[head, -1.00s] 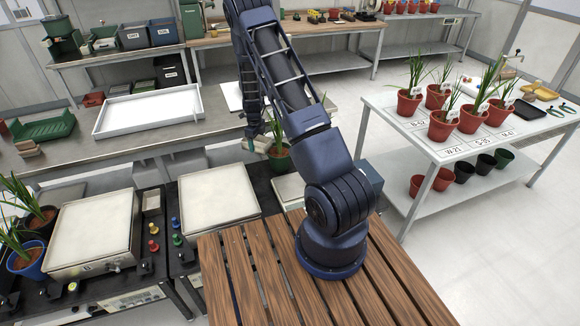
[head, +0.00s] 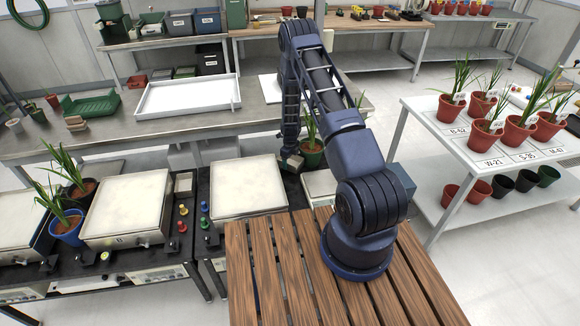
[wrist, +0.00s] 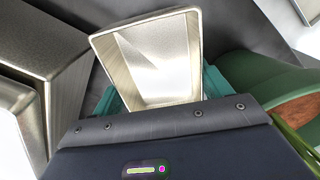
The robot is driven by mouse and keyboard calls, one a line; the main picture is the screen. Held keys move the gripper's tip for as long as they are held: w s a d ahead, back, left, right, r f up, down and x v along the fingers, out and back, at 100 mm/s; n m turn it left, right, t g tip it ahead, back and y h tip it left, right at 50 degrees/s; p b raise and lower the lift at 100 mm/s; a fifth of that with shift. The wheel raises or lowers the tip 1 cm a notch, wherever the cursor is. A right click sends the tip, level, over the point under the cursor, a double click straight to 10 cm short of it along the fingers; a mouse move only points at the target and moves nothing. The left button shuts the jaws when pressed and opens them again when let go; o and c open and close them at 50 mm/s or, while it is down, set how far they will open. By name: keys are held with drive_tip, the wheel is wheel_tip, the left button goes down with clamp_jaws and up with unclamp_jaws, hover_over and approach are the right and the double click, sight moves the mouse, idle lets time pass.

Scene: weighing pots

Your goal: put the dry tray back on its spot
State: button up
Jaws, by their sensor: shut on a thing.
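My gripper (wrist: 163,88) is shut on a small metal tray (wrist: 150,55), an empty square tin with sloping sides, held between its teal fingers in the wrist view. In the head view my gripper (head: 291,160) hangs low between a white-topped scale and a green pot (head: 313,158) with a plant. The tray is too small and covered there to make out clearly. The green pot (wrist: 262,85) also shows close on the right of the gripper in the wrist view. I cannot tell whether the tray touches a surface.
White-topped scales (head: 248,188) stand on a black bench left of the gripper. A metal box edge (wrist: 65,95) is close left in the wrist view. A large white tray (head: 187,97) lies on the grey bench behind. Potted plants (head: 487,135) stand on the right table.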

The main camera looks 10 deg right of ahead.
drive_tip(key=shift+f, duration=1.75)
drive_tip(key=shift+f, duration=0.15)
drive_tip(key=o, duration=0.9)
